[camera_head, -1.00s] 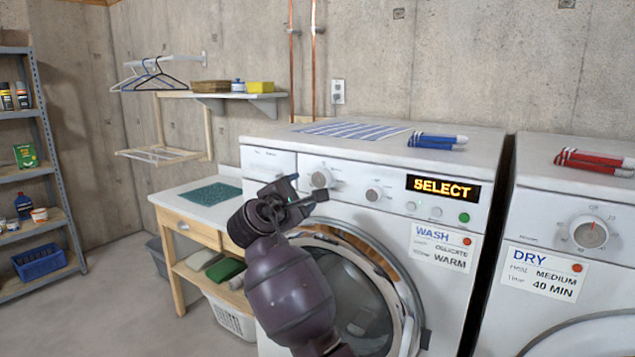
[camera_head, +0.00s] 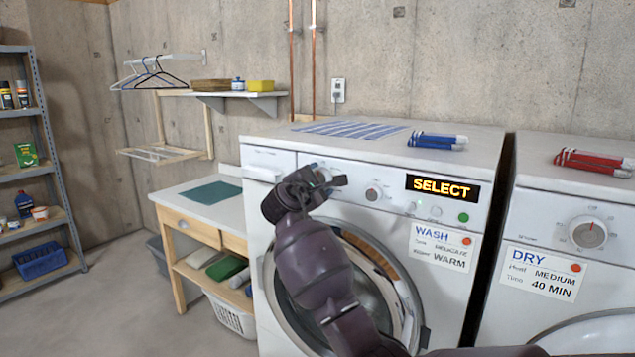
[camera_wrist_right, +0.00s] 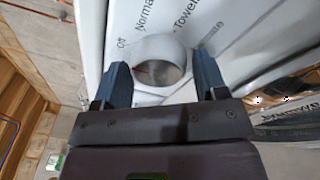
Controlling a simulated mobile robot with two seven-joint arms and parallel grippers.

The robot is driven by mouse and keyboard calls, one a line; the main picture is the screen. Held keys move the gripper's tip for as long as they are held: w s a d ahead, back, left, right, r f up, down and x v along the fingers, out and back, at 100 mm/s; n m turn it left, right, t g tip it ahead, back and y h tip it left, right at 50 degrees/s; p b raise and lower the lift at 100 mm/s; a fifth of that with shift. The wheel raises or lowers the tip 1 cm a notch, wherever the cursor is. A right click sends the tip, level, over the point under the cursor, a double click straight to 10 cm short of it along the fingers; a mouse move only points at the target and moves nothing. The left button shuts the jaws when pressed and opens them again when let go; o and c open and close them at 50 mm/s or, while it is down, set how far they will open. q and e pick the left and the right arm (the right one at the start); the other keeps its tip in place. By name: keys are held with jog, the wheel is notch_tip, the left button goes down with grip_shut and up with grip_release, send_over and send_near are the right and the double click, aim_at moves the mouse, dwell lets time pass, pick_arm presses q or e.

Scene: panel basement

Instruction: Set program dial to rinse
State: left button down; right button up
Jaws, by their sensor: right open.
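In the head view my right gripper mostly covers this dial. My right gripper (camera_wrist_right: 163,85) is open, with one finger on each side of the dial; I cannot tell whether they touch it. The second dial (camera_head: 374,194) is to the right, uncovered. My left gripper is not in view.
A green button (camera_head: 463,218) and a WASH card (camera_head: 443,247) are on the washer front. The dryer (camera_head: 575,215) stands at right with its own dial (camera_head: 589,233). Blue-and-white rolled items (camera_head: 437,141) lie on the washer. A wooden table (camera_head: 205,210) stands at left.

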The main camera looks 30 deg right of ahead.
jog(key=c, duration=0.6)
jog(key=shift+m, duration=0.3)
jog(key=shift+c, duration=0.2)
